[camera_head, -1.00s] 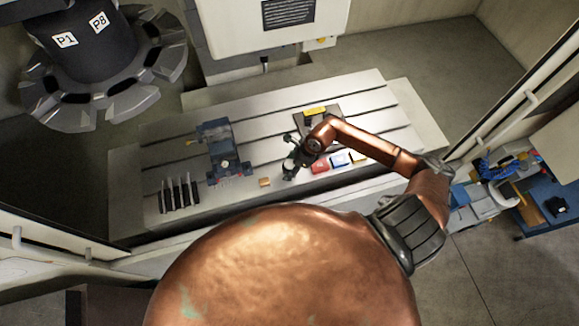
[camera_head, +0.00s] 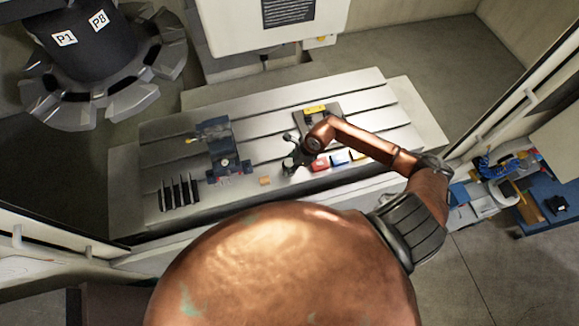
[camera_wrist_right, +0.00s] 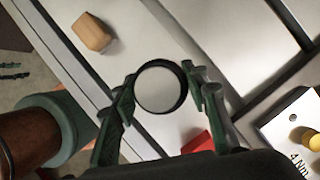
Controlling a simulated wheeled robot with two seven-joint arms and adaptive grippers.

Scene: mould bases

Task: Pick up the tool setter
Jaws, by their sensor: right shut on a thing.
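The tool setter (camera_wrist_right: 160,89) is a short round piece with a pale flat top and a dark rim, seen from above in the right wrist view. My right gripper (camera_wrist_right: 158,92) has its two green fingers on opposite sides of it, shut on it. In the head view the right gripper (camera_head: 291,163) is low over the front part of the slotted machine table (camera_head: 255,145); the tool setter is hard to make out there. I cannot tell whether it still touches the table. My left gripper is not in view.
A small wooden block (camera_head: 265,181) lies left of the gripper, with a blue vise (camera_head: 217,150) beyond it. Red (camera_head: 320,165), blue and yellow items stand close on the right. A dark plate with a yellow part (camera_head: 315,109) is behind. Several dark upright pieces (camera_head: 180,192) stand front left.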

